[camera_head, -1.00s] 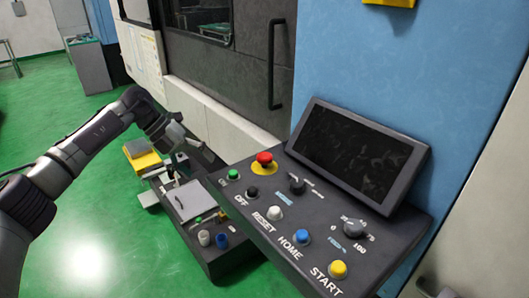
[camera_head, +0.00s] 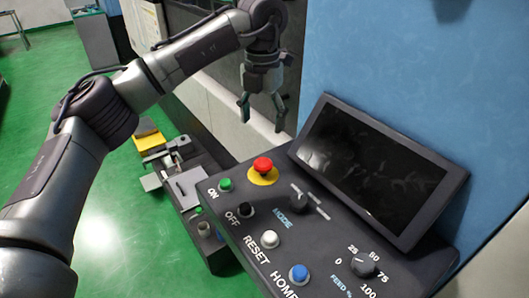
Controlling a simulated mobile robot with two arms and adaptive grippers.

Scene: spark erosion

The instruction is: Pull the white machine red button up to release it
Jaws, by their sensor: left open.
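The red button (camera_head: 263,165) is a mushroom-shaped knob on a yellow round base, at the far left part of the dark control panel (camera_head: 228,205). My left gripper (camera_head: 262,112) hangs with its fingers pointing down, open and empty. In the picture it is above the red button and apart from it. The white machine as a whole cannot be made out; a pale lower wall (camera_head: 222,118) stands behind the panel. My right gripper is not in view.
A dark screen (camera_head: 375,170) stands tilted behind the panel's buttons. Close to the red button are a green button (camera_head: 225,185), a black button (camera_head: 246,209) and a mode knob (camera_head: 298,200). A blue wall (camera_head: 400,60) rises behind the screen. A lower dark bench with a yellow block (camera_head: 149,141) stands at the left.

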